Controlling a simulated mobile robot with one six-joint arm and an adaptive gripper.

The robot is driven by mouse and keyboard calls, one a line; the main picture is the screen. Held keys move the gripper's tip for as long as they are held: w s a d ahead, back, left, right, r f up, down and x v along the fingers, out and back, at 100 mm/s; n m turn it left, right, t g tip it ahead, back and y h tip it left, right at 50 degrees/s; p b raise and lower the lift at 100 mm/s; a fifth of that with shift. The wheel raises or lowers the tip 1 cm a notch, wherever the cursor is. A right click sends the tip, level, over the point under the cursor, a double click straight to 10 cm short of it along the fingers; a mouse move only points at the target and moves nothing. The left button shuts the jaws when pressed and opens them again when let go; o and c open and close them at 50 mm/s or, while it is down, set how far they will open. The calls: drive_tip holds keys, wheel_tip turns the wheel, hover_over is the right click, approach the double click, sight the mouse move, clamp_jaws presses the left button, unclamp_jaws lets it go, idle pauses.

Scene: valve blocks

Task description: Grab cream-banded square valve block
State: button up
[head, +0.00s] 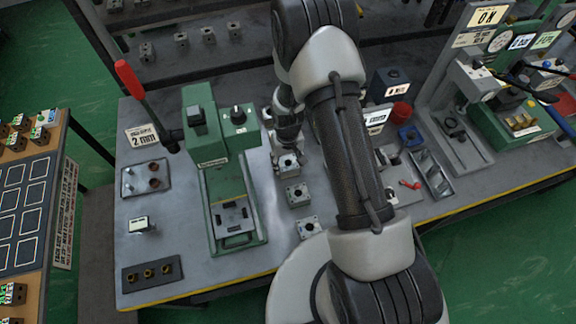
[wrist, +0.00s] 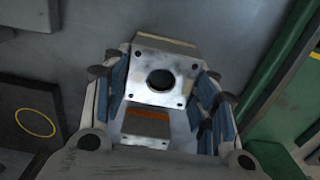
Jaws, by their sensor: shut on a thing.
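A square metal valve block (wrist: 138,72) with a round dark hole and small corner holes sits between my gripper's fingers in the wrist view. An orange-brown strip shows on its near side, and a pale tan strip lies along its far edge; I cannot tell clearly which is a band on the block. My gripper (wrist: 163,100) is shut on this block, with blue-lined fingers on both sides. In the head view my gripper (head: 288,139) points down at the bench beside the green press, partly hidden by my arm.
Similar square blocks (head: 298,194) and (head: 308,228) stand in a row toward the bench's front edge. The green press (head: 212,150) stands close on the left. A red-capped part (head: 400,112) and trays lie right of my arm. A dark block with a yellow ring (wrist: 35,122) is at left in the wrist view.

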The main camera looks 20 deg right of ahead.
drive_tip(key=c, duration=0.6)
drive_tip(key=shift+c, duration=0.2)
